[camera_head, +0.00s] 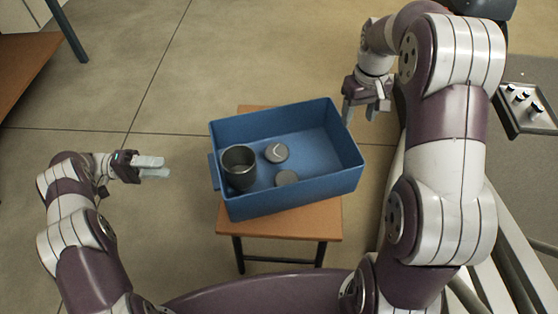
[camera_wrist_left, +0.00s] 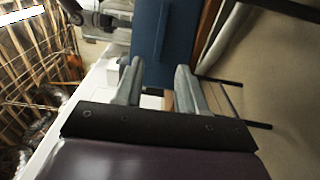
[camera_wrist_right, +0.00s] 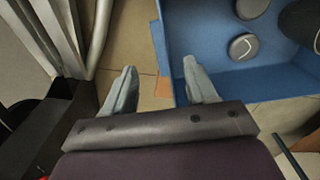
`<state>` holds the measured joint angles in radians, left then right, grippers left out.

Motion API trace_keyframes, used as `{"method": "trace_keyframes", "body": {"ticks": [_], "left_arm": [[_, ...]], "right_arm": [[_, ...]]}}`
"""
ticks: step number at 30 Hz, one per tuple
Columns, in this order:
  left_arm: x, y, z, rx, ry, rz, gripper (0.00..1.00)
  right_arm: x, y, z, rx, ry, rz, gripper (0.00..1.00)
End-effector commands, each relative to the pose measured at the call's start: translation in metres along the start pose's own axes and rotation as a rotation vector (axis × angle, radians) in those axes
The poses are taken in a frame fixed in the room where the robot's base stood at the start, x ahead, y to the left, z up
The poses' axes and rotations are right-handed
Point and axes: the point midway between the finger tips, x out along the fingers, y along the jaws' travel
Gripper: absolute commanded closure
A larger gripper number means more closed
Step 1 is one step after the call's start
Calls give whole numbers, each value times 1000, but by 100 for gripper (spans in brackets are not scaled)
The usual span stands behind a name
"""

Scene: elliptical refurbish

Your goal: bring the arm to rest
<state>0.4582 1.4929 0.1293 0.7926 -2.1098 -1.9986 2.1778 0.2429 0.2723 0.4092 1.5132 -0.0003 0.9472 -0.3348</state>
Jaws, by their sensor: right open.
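My right gripper (camera_head: 367,108) is beside the right end of the blue bin, pointing down, with its fingers apart and nothing between them. In the right wrist view its fingers (camera_wrist_right: 160,90) show spread, the right one in front of the bin's wall. My left gripper (camera_head: 155,167) is to the left of the bin, apart from it, over the floor. In the left wrist view its fingers (camera_wrist_left: 158,85) are apart and empty, with the bin's blue side (camera_wrist_left: 165,30) beyond them.
The blue bin (camera_head: 290,196) stands on a small wooden stool (camera_head: 325,226). It holds a dark metal cup (camera_head: 239,167) and two grey round pieces (camera_head: 276,152), (camera_head: 287,178). A tray with knobs (camera_head: 525,105) is at the right. A wooden table (camera_head: 25,65) is at upper left. Floor left of the bin is clear.

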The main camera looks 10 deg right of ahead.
Motion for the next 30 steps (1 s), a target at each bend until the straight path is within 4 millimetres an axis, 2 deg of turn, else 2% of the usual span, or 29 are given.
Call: {"method": "trace_keyframes", "body": {"ticks": [11, 14, 17, 19, 21, 23, 24, 26, 27, 30], "left_arm": [[0, 0, 0, 0, 0, 0, 60], [3, 7, -12, 50, 42, -14, 60], [14, 33, -60, 241, 215, -87, 60], [21, 66, -112, 439, 428, -211, 60], [19, 108, -162, 626, 691, -445, 60], [8, 133, -179, 692, 867, -706, 60], [-1, 144, -174, 685, 940, -896, 60], [-10, 148, -140, 600, 963, -1178, 60], [-10, 144, -104, 507, 921, -1338, 60], [2, 129, -20, 305, 754, -1543, 60]], "right_arm": [[1, 0, 0, 0, 0, 0, 43], [0, -3, 2, 0, 2, 0, 43], [0, -14, 9, 4, 9, 3, 43], [1, -28, 20, 9, 19, 5, 43], [2, -46, 36, 16, 33, 7, 43], [4, -60, 51, 24, 49, 9, 43], [6, -69, 62, 30, 58, 9, 43], [8, -82, 80, 37, 72, 9, 43], [10, -90, 91, 43, 81, 9, 43], [14, -101, 111, 53, 96, 7, 43]]}}
